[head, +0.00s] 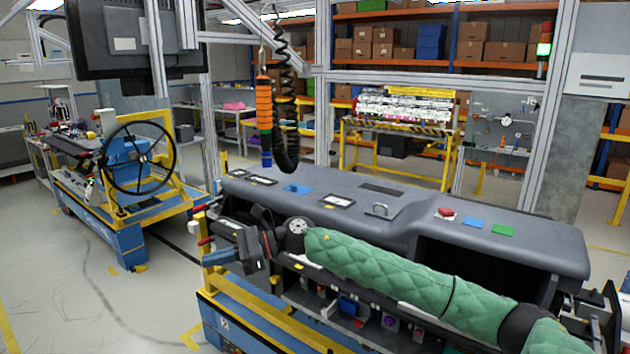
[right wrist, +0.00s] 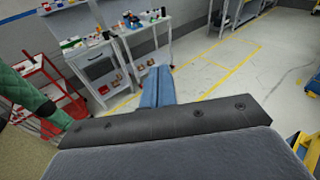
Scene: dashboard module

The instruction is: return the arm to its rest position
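My right arm, in a green quilted sleeve, reaches from the lower right across the front of the dashboard module (head: 390,205) in the head view. My right gripper (head: 218,257) is at its left end, by the module's left front corner. Its blue fingers also show in the right wrist view (right wrist: 157,84), side by side with no visible gap and nothing between them. Whether the arm touches the module cannot be told. My left gripper is not in view; a green sleeve with a dark cuff at the left of the right wrist view seems to be my left arm.
A blue and yellow cart with a steering wheel (head: 138,158) stands at the left. A monitor (head: 120,40) and an orange hanging tool (head: 264,105) are overhead. A red trolley (right wrist: 52,85) and a white bench (right wrist: 105,75) show in the wrist view.

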